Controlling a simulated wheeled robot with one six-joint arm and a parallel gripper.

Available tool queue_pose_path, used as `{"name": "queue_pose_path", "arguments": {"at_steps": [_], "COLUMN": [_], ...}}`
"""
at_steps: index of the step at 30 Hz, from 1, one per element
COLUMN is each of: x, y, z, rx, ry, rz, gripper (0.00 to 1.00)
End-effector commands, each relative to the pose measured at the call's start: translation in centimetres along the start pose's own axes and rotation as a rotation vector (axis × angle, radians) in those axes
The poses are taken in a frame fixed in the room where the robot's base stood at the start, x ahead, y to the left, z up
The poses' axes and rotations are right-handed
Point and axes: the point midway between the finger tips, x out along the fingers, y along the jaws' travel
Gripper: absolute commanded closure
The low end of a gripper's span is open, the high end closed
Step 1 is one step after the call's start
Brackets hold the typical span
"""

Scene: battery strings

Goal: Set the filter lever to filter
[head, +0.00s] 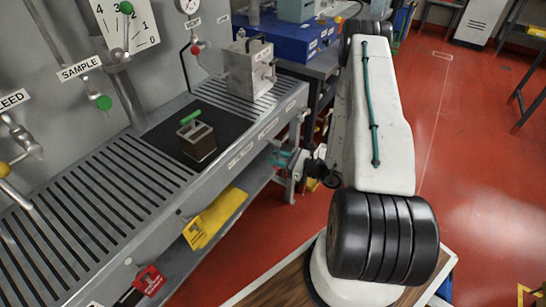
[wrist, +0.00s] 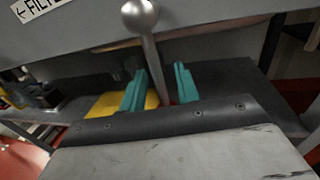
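The filter lever (wrist: 150,45) is a grey metal rod with a ball knob at its end, at the top middle of the wrist view. My gripper (wrist: 160,86) has two teal fingers, set apart, one on each side of the rod. Gaps show between the rod and both fingers, so the gripper is open around it. A label with a left arrow and "FILT" (wrist: 38,8), cut off by the frame edge, is at the upper left. In the head view my gripper (head: 285,158) is a small teal shape at the bench front; the lever cannot be made out clearly there.
The grey slotted bench (head: 90,205) runs along the left, with a green-handled block (head: 198,142) and a metal box (head: 250,70) on it. A yellow tag (head: 212,218) and a red tag (head: 150,280) are at its front. Red floor (head: 475,170) is open at right.

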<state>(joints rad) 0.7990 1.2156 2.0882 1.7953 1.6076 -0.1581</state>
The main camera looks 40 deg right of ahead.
Motion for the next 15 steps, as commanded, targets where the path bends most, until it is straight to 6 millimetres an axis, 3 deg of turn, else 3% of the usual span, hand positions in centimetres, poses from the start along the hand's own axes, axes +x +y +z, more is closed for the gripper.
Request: {"name": "queue_pose_path", "arguments": {"at_steps": [4,13,14,15], "x": [1.4,1.8,1.8,1.8], "y": [0.0,0.0,0.0,0.0], "z": [0.0,0.0,0.0,0.0], "rx": [-0.001,0.000,0.000,0.000], "ry": [0.000,0.000,0.000,0.000], "rz": [0.002,0.000,0.000,0.000], "gripper": [0.68,0.68,0.71,0.82]}}
